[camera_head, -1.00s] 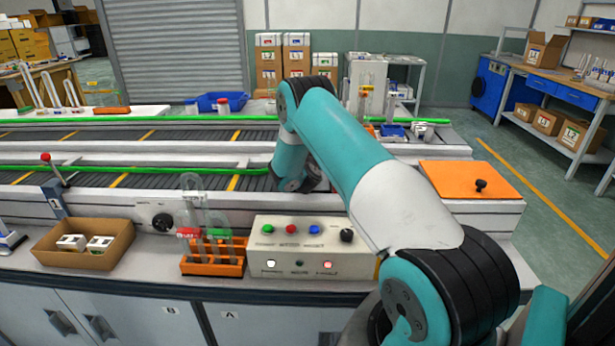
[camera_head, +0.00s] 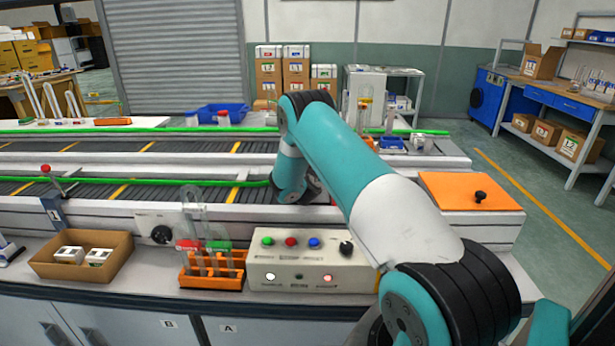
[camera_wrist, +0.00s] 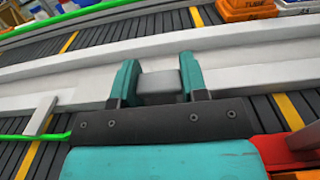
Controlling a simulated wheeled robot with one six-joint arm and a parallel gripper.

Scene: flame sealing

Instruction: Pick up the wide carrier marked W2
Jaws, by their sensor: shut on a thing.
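My gripper (camera_wrist: 160,78) shows in the wrist view with two teal fingers shut on a grey block (camera_wrist: 161,86) between them. No W2 mark can be read on the block, so I cannot tell from its face which carrier it is. The gripper and block are over the pale rail between the two conveyor lanes in the wrist view. In the head view my arm hides the gripper and what it holds.
A conveyor with green guide rails (camera_head: 130,181) runs across the bench. In front stand a cardboard box (camera_head: 45,270), an orange tube rack (camera_head: 202,282) and a control box with buttons (camera_head: 290,262). An orange lid (camera_head: 450,193) lies at the right.

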